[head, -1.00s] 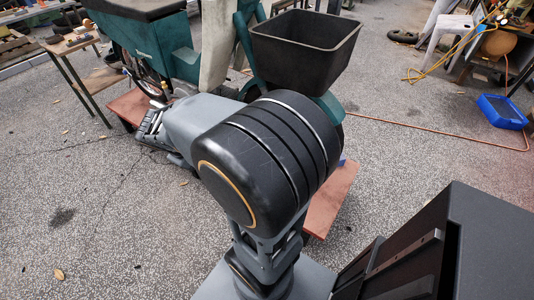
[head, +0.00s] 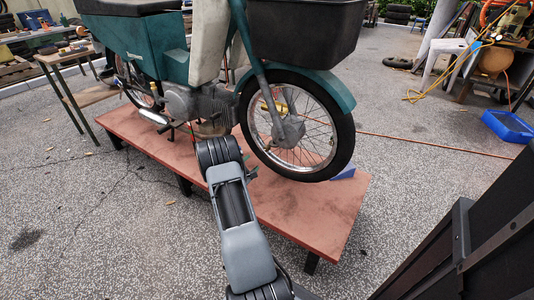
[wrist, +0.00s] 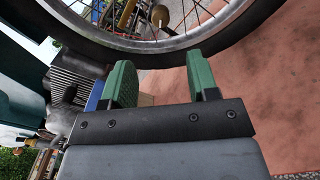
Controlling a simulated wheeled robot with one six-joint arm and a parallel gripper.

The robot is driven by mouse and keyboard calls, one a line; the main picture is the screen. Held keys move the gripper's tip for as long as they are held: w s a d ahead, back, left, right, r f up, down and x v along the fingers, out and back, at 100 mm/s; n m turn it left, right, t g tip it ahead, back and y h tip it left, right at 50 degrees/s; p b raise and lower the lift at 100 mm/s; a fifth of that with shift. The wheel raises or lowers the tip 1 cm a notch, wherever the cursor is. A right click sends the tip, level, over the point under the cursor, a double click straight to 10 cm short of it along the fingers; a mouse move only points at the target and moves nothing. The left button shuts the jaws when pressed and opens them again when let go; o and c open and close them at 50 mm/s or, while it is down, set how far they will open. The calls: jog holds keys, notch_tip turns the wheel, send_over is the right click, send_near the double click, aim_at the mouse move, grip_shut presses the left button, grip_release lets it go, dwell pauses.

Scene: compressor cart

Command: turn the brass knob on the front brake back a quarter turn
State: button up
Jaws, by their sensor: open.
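A teal motorbike stands on a low red platform (head: 200,170). Its front wheel (head: 345,150) has a grey hub with the front brake (head: 290,130). Small brass-coloured parts (head: 281,106) show just above the hub. In the wrist view, a round brass knob (wrist: 160,15) sits near the top edge, beside a longer brass-coloured cylinder (wrist: 127,13). My gripper (wrist: 160,80) is open and empty, its two green fingers apart. The tyre and rim cross the view between the fingers and the knob. In the head view, the gripper (head: 251,165) is small, low and left of the wheel.
A black basket (head: 307,30) hangs above the front wheel. The grey engine (head: 190,103) is left of my gripper. A blue wedge (head: 345,173) lies by the tyre, and a blue tray (head: 508,126) is on the floor at right. The floor in front is clear.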

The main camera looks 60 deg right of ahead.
aim_at(266, 150)
jog(key=d+b, duration=0.3)
jog(key=d, duration=1)
jog(key=c, duration=0.9)
